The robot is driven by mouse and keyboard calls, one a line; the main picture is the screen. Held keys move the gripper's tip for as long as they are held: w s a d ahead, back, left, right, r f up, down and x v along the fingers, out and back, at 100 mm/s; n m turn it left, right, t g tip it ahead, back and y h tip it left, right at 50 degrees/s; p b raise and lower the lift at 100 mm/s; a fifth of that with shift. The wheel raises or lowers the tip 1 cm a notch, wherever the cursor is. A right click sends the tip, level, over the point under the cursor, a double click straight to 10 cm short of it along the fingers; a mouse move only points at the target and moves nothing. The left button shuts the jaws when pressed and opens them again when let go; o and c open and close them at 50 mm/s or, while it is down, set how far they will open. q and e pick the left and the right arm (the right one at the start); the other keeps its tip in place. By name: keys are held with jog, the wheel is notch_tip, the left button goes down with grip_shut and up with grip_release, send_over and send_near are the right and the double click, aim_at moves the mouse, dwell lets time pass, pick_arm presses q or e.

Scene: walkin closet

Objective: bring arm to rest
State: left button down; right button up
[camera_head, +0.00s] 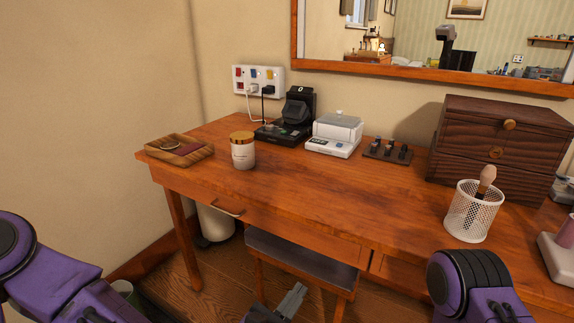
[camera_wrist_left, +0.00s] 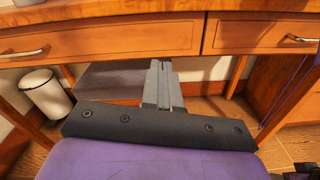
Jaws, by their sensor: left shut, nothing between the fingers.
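My left gripper (camera_head: 293,296) shows at the bottom of the head view, low in front of the desk (camera_head: 300,200) and near the stool. It is shut and empty. In the left wrist view its grey fingers (camera_wrist_left: 162,82) lie together and point toward the space under the desk drawers. My left arm (camera_head: 70,285) comes in from the lower left. Part of my right arm (camera_head: 470,285) shows at the lower right; its gripper is out of view.
A stool (camera_head: 300,248) stands under the desk's front. A white bin (camera_head: 215,222) stands by the wall. On the desk are a lidded jar (camera_head: 242,152), wooden tray (camera_head: 160,151), white scale (camera_head: 333,138), mesh cup (camera_head: 470,215) and drawer box (camera_head: 490,150).

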pick_arm(q)
jog(key=s+a+f+m+g+y, duration=0.2)
jog(key=a+f+m, duration=0.25)
jog(key=f, duration=0.35)
jog(key=s+a+f+m+g+y, duration=0.25)
jog(key=f+m, duration=0.25)
jog(key=f, duration=0.3)
jog(key=s+a+f+m+g+y, duration=0.25)
jog(key=a+f+m, duration=0.2)
jog(key=f, duration=0.35)
jog(key=s+a+f+m+g+y, duration=0.2)
jog(key=s+a+f+m+g, duration=0.15)
jog(key=s+a+f, duration=0.35)
jog(key=s+a+f+m+g+y+p, duration=0.15)
jog(key=s+a+m+y, duration=0.35)
jog(key=a, duration=0.9)
notch_tip(320, 180, up, 20)
jog(key=s+n+h+p, duration=0.1)
jog(key=n+p, duration=0.1)
jog(key=p, duration=1.8)
jog(key=shift+d, duration=0.4)
